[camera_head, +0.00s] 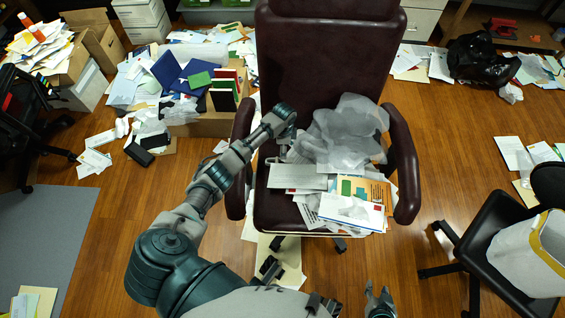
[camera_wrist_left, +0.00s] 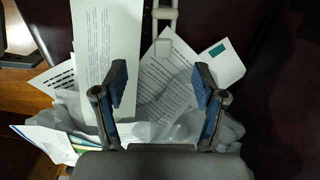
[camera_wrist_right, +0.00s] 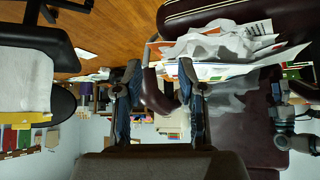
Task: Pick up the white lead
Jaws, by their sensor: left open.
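A pale loop-shaped piece (camera_wrist_left: 165,14), perhaps part of the white lead, shows at the top edge of the left wrist view, beyond my fingertips; I cannot be sure what it is. My left gripper (camera_wrist_left: 160,82) is open and empty above papers on the chair seat. In the head view its fingers are mostly hidden behind my left wrist and the grey crumpled sheets. My right gripper (camera_head: 380,297) is low in front of the chair, near the bottom edge. In the right wrist view its fingers (camera_wrist_right: 160,72) stand apart with nothing between them.
The maroon armchair (camera_head: 404,165) holds crumpled translucent sheets (camera_head: 345,132) and printed papers (camera_head: 350,210). A box with books (camera_head: 215,123) stands at left. A black chair (camera_head: 505,240) with a white bag (camera_head: 530,255) is at right. Wooden floor is clear between the chairs.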

